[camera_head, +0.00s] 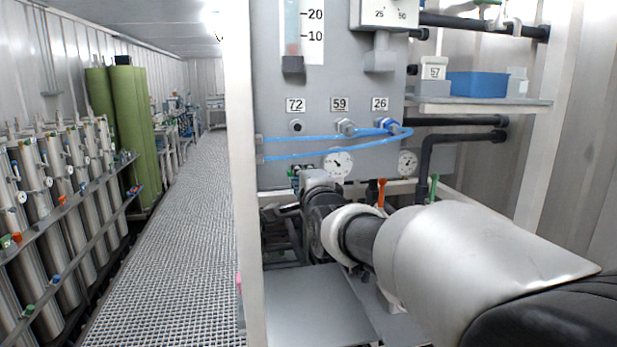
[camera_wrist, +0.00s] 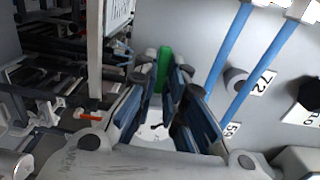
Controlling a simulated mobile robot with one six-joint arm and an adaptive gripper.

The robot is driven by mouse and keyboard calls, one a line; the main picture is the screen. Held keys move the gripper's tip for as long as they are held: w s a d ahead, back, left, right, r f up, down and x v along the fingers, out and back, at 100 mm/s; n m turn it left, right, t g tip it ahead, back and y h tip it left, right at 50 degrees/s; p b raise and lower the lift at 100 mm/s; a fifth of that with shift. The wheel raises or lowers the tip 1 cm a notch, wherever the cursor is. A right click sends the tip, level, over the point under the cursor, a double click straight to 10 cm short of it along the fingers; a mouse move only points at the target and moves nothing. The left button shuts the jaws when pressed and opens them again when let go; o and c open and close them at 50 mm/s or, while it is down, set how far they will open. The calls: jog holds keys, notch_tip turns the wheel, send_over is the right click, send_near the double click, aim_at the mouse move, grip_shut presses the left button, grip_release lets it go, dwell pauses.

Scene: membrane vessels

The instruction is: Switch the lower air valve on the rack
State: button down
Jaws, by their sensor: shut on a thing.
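In the wrist view, a green valve handle (camera_wrist: 164,66) stands between the blue-padded fingertips of my gripper (camera_wrist: 167,80). The fingers are closed in around it, and their pads hide its lower part. The valve body under the handle is hidden. In the head view, my wrist and arm cover most of the gripper, which reaches in at the lower edge of the grey rack panel (camera_head: 325,110). A small bit of green shows there, left of a round gauge (camera_head: 338,163).
A red handle (camera_head: 381,190) and another green handle (camera_head: 433,187) stand close behind my arm. Blue hoses (camera_head: 335,139) loop across the panel above. A white post (camera_head: 239,170) borders the rack's left side. The grated walkway (camera_head: 180,240) is clear.

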jog(key=c, duration=1.7)
grip_release()
jog(key=shift+o, duration=0.2)
jog(key=v, duration=1.2)
